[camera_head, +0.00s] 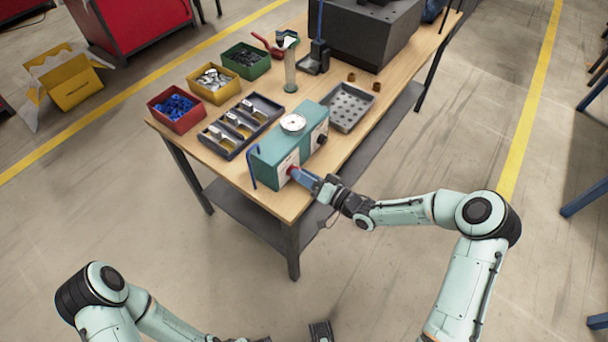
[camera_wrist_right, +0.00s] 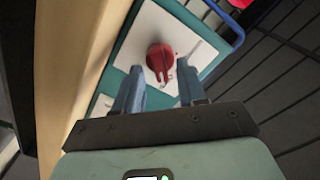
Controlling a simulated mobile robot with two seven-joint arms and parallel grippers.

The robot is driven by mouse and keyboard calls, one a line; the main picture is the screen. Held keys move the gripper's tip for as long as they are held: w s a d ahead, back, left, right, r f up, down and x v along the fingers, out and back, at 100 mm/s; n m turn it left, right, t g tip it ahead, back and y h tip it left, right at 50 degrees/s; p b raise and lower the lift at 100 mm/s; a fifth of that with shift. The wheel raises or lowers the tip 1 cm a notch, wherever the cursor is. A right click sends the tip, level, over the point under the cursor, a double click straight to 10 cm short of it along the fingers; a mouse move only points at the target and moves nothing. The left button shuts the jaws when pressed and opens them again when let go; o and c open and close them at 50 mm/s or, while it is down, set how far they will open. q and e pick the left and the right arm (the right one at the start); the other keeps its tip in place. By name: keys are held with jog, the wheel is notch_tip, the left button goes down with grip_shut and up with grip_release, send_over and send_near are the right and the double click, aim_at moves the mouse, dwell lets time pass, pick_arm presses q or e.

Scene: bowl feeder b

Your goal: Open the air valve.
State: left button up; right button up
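The air valve's red knob (camera_wrist_right: 160,58) sits on a white plate on the end of a teal box (camera_head: 280,150) at the table's near corner. In the head view the knob (camera_head: 292,170) shows as a small red patch. My right gripper (camera_head: 306,178) is right in front of it. In the right wrist view the right gripper's (camera_wrist_right: 160,84) two blue-grey fingers are apart, one on each side below the knob, with nothing between their tips but the knob's handle end near them. I cannot tell any contact. My left gripper (camera_head: 320,331) is partly cut off at the bottom edge.
The teal box carries a round gauge (camera_head: 293,122) and a dark side knob. A blue tube (camera_head: 252,167) runs beside it. A grey compartment tray (camera_head: 240,125), a perforated tray (camera_head: 348,107) and colored bins (camera_head: 176,109) share the wooden table. Floor in front is clear.

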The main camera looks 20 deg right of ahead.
jog(key=v, duration=1.3)
jog(key=shift+s, duration=0.15)
jog(key=shift+d, duration=0.1)
jog(key=s+a+f+m+g+h+p, duration=0.2)
jog(key=s+a+f+g+h, duration=0.15)
jog(key=f, duration=0.55)
jog(key=s+a+f+m+g+h+p, duration=0.1)
jog(key=s+a+f+g+h+p, duration=0.1)
jog(key=s+a+f+g, duration=0.45)
pick_arm(q)
notch_tip(320, 180, up, 6)
jog(key=w+p, duration=0.2)
jog(key=shift+w+r, duration=0.25)
pick_arm(e)
jog(key=s+f+g+h, duration=0.1)
jog(key=s+f+g, duration=0.1)
jog(key=s, duration=0.5)
jog(key=s+f+g+h, duration=0.1)
jog(key=s+f+g, duration=0.2)
jog(key=s, duration=0.5)
jog(key=shift+s+f+n, duration=0.2)
jog(key=shift+f+n, duration=0.1)
jog(key=shift+f, duration=0.05)
